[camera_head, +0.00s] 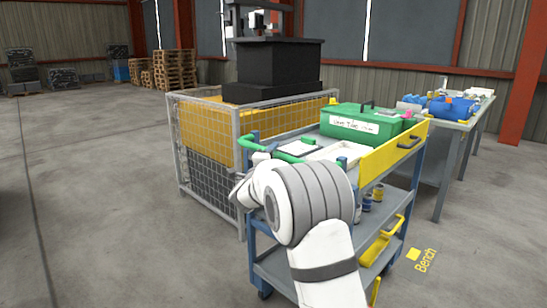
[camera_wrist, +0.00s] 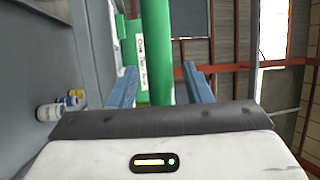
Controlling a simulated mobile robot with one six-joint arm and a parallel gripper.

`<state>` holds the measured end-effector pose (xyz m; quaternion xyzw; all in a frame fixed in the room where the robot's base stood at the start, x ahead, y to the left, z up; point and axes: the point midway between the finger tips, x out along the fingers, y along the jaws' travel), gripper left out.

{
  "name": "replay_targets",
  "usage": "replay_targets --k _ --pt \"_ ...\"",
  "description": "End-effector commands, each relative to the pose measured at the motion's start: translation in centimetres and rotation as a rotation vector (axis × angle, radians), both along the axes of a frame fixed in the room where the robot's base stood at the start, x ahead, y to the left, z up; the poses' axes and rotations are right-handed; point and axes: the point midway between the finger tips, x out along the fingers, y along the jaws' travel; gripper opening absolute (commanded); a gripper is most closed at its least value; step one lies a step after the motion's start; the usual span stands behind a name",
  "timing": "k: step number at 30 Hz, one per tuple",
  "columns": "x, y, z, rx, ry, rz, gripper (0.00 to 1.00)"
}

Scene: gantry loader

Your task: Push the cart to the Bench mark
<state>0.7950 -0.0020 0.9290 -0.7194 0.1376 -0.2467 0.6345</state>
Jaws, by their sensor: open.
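The blue cart (camera_head: 256,222) stands in front of me, with grey shelves, a yellow side panel and a green handle (camera_head: 292,157) on its near left end. The yellow Bench mark (camera_head: 413,254) and its lettering are on the floor just right of the cart. My gripper's fingers (camera_wrist: 160,87) are open in the wrist view. The upright green handle bar (camera_wrist: 157,40) shows in the gap between them; I cannot tell whether they touch it. My arm hides the fingers and part of the cart's near end in the head view.
A green labelled box (camera_head: 362,121) sits on the cart, with cans (camera_head: 367,202) below. A mesh cage (camera_head: 210,190) with a black machine (camera_head: 275,62) stands close on the left. A cluttered workbench (camera_head: 441,172) stands behind right. The right foreground floor is clear.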

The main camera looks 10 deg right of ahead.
Motion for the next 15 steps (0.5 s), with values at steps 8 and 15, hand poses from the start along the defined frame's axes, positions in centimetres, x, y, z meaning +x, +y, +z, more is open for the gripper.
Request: replay_targets --k 8,15 --pt "0.37 -0.16 0.04 -0.001 0.002 0.002 0.45" --pt "0.35 -0.11 0.05 -0.001 0.001 0.003 0.29"
